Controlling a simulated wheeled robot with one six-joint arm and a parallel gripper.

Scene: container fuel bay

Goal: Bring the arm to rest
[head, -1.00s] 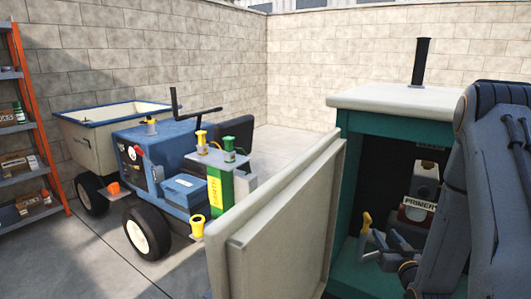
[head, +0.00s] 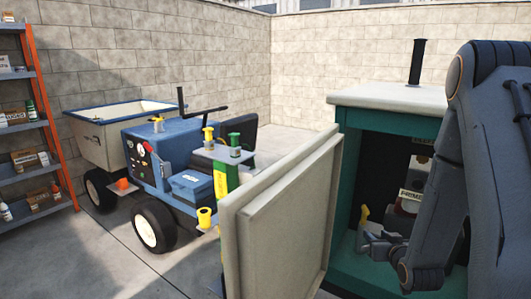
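My gripper (head: 376,244) is at the lower right of the head view, at the end of my dark grey arm (head: 480,150). It is in front of the open teal cabinet (head: 343,255), close to a yellow-topped lever (head: 362,220) inside it. I cannot tell whether it touches the lever, or whether its small fingers are open or shut. My arm is bent, with its elbow high at the right edge. It hides much of the cabinet's inside and part of a PRIMER label (head: 409,199).
The cabinet's open pale door (head: 275,215) stands left of my gripper. A black pipe (head: 416,62) rises from the cabinet top. A blue tractor (head: 165,165) with a trailer (head: 105,145) stands beyond. An orange shelf rack (head: 55,120) is at left. Grey floor at lower left is clear.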

